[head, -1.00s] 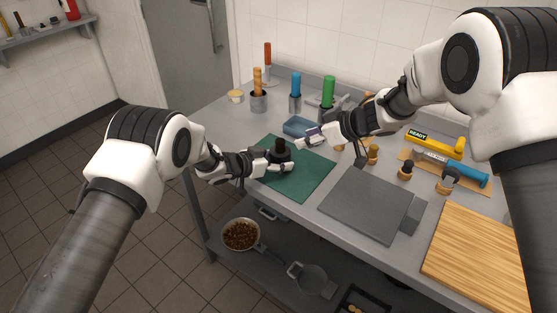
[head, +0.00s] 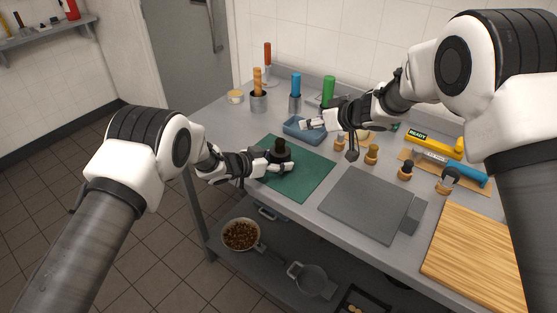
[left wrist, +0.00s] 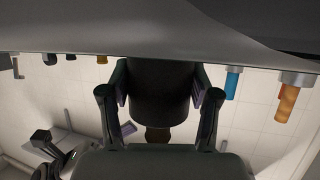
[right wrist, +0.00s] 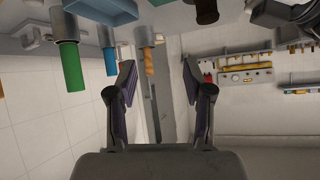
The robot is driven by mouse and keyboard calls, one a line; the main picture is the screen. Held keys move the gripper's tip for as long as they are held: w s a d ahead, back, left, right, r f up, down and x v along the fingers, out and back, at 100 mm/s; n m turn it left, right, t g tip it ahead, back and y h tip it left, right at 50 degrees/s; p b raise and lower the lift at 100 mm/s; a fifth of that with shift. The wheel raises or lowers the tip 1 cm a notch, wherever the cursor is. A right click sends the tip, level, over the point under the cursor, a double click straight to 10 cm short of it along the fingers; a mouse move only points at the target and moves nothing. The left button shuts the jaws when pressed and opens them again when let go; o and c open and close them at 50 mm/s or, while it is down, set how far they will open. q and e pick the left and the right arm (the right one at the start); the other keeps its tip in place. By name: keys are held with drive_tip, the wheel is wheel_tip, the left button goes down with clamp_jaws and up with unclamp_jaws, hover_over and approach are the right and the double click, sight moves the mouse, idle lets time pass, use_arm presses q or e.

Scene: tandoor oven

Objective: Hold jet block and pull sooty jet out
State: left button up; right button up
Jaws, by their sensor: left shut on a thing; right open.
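The black jet block (head: 279,156) stands upright on the green mat (head: 306,178). My left gripper (head: 286,167) is shut on it, with a finger on each side in the left wrist view (left wrist: 160,100). A small dark brown piece, apparently the sooty jet (left wrist: 158,134), sticks out of the block's top end in that upside-down view.
Orange (head: 257,78), blue (head: 296,84) and green (head: 328,90) handled tools stand in holders at the back. Several brass pieces (head: 371,154) stand right of the mat. A grey slab (head: 368,203) and a wooden board (head: 478,255) lie at the right.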

drive_tip(key=w+d+r+m+t+h, duration=0.1)
drive_tip(key=w+d+m+t+h, duration=0.1)
drive_tip(key=w+d+m+h, duration=0.45)
drive_tip(key=m+g+y, duration=0.5)
drive_tip(key=m+g, duration=0.2)
drive_tip(key=m, duration=1.8)
approach(281, 141)
wheel_tip(281, 141, down, 2)
drive_tip(key=a, duration=0.1)
use_arm(q)
drive_tip(key=shift+f, duration=0.1)
use_arm(e)
drive_tip(key=x, duration=0.8)
drive_tip(key=shift+w+a+f, duration=0.1)
drive_tip(key=shift+w, duration=0.35)
drive_tip(key=shift+c, duration=0.3)
